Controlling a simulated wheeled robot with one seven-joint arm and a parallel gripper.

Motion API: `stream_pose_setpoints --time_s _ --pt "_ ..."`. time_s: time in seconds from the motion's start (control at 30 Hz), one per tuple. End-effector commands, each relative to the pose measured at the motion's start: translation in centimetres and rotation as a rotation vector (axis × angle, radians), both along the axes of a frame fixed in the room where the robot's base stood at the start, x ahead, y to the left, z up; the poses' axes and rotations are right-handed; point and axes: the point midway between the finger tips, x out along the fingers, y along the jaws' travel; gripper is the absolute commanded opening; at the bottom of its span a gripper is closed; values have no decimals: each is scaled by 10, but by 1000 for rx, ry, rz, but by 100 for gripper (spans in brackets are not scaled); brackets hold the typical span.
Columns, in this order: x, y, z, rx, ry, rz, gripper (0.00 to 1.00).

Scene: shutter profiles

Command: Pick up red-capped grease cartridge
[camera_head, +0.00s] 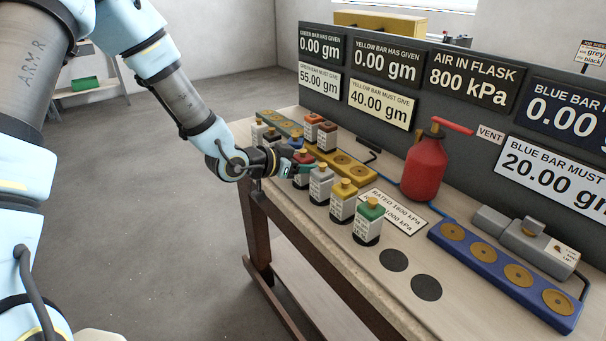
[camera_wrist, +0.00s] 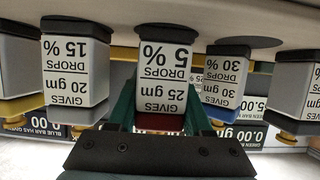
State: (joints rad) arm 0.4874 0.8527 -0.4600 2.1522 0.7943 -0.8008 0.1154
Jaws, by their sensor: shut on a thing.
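The red-capped grease cartridge (camera_wrist: 162,75) is in the middle of the wrist view, which shows the scene upside down. Its label reads gives 25 gm, drops 5 %, and its red cap (camera_wrist: 160,122) lies between my fingers. My gripper (camera_wrist: 160,118) is shut on it, with a green finger on each side. In the head view my gripper (camera_head: 289,163) is at the front row of cartridges and mostly hides the held one. The cartridge looks upright; I cannot tell whether its base touches the table.
Close neighbours are a 15 % cartridge (camera_wrist: 75,68) and a 30 % cartridge (camera_wrist: 226,80). More cartridges, including a green-capped one (camera_head: 369,221), stand along the bench (camera_head: 345,262). Behind are a yellow bar (camera_head: 352,170), a red flask (camera_head: 424,168) and a blue bar (camera_head: 483,260).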

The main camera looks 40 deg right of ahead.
Motion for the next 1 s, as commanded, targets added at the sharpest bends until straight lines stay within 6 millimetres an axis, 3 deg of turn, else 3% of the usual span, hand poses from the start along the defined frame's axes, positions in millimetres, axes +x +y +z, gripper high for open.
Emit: stream_pose_setpoints --time_s 0.37,0.8,1.0 --pt "1 -1 10 -3 -4 -1 0" --pt "1 0 84 -3 -5 0 0" --pt "0 0 100 -1 -2 0 0"
